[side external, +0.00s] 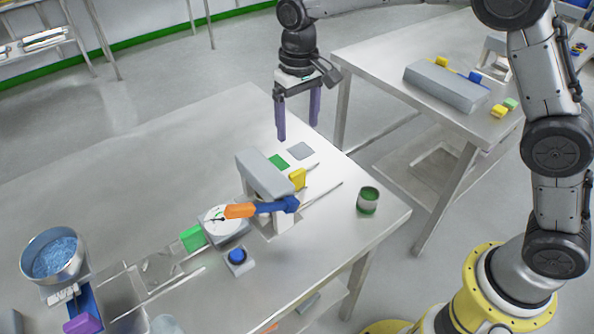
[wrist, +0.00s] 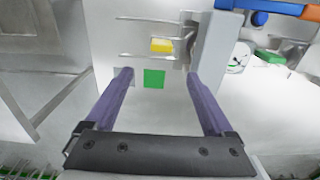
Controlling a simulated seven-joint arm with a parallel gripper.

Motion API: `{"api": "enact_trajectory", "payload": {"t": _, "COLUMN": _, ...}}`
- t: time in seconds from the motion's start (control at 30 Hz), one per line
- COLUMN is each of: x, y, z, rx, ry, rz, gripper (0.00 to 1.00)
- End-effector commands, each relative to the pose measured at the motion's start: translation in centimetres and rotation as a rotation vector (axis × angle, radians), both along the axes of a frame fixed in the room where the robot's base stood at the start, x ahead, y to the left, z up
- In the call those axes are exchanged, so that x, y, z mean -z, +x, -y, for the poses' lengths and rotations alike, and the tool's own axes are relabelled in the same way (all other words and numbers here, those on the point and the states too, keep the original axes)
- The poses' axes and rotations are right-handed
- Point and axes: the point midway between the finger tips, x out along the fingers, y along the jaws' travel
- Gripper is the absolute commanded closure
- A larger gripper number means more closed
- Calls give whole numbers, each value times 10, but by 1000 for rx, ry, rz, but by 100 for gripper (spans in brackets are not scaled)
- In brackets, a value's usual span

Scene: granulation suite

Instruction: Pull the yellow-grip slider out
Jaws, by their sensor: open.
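The yellow grip (side external: 298,179) of the slider stands upright beside the grey upright housing (side external: 264,174), between two thin rails on the steel table. In the wrist view the yellow grip (wrist: 162,45) is ahead of the fingertips, left of the grey housing (wrist: 216,50). My gripper (side external: 298,131) hangs above the table's far edge, pointing down, its purple fingers apart and empty. In the wrist view the open fingers (wrist: 159,75) frame a flat green square (wrist: 154,79) and do not touch the yellow grip. How far the slider sits in the housing is hidden.
A blue lever with an orange handle (side external: 240,210) juts from the housing. A dial (side external: 223,224), a blue button (side external: 237,255) and a green grip (side external: 193,238) are nearby. A green cup (side external: 368,200) stands at the right edge. A grey square (side external: 301,150) lies flat.

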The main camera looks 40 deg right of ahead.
Motion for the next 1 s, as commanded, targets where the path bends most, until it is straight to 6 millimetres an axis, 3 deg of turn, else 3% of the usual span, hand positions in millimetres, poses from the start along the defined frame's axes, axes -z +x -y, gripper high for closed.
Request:
{"api": "enact_trajectory", "payload": {"t": 0.27, "x": 29, "y": -3, "z": -4, "rx": -10, "ry": -5, "rz": -15, "gripper": 12}}
{"api": "enact_trajectory", "payload": {"t": 0.7, "x": 112, "y": -3, "z": -3, "rx": -9, "ry": -4, "rz": -14, "gripper": 12}}
{"api": "enact_trajectory", "payload": {"t": 1.0, "x": 141, "y": -2, "z": -4, "rx": -9, "ry": -3, "rz": -11, "gripper": 12}}
